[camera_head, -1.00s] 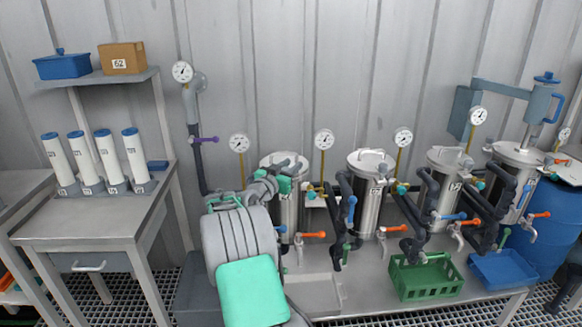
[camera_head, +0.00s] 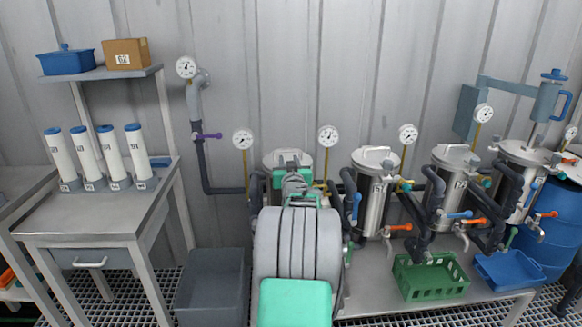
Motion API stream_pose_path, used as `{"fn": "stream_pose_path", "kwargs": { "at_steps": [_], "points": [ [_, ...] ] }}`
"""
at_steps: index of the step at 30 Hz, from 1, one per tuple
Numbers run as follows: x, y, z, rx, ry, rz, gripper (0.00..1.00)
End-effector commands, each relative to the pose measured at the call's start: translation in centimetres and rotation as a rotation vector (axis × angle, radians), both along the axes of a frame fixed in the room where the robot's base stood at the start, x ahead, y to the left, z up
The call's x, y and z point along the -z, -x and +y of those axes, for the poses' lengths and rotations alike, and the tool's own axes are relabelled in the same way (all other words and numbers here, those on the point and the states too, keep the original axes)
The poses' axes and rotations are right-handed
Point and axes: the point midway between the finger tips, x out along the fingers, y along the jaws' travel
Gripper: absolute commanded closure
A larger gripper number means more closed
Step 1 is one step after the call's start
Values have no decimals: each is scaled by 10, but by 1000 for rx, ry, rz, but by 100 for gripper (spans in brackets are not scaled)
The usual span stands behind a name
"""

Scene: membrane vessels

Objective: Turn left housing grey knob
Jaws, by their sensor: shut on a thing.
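The left housing (camera_head: 272,160) is a steel vessel with a round lid, standing behind my arm. Only part of its lid shows; the body is mostly covered. My gripper (camera_head: 291,156) is at this lid, at the far end of my grey and green arm. It is shut on what I take to be the grey knob. The knob and the fingertips are hidden or too small to make out, so the exact contact and the knob's angle cannot be seen.
Other steel housings (camera_head: 374,195) stand to the right with dark pipes, coloured valve handles and gauges. A green crate (camera_head: 432,278) and a blue tray (camera_head: 508,268) sit at the bench front. A grey bin (camera_head: 213,285) stands on the floor.

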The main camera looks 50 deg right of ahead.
Motion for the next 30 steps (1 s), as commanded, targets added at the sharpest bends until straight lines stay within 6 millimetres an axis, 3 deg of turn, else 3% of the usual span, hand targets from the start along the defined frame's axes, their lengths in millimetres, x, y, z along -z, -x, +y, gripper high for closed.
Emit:
{"fn": "stream_pose_path", "kwargs": {
  "at_steps": [5,18,30],
  "points": [
    [8,1,-1,-157,4,-1,100],
    [1,-8,11,-573,0,3,100],
    [-1,-11,20,-784,-1,1,100]
  ]
}}
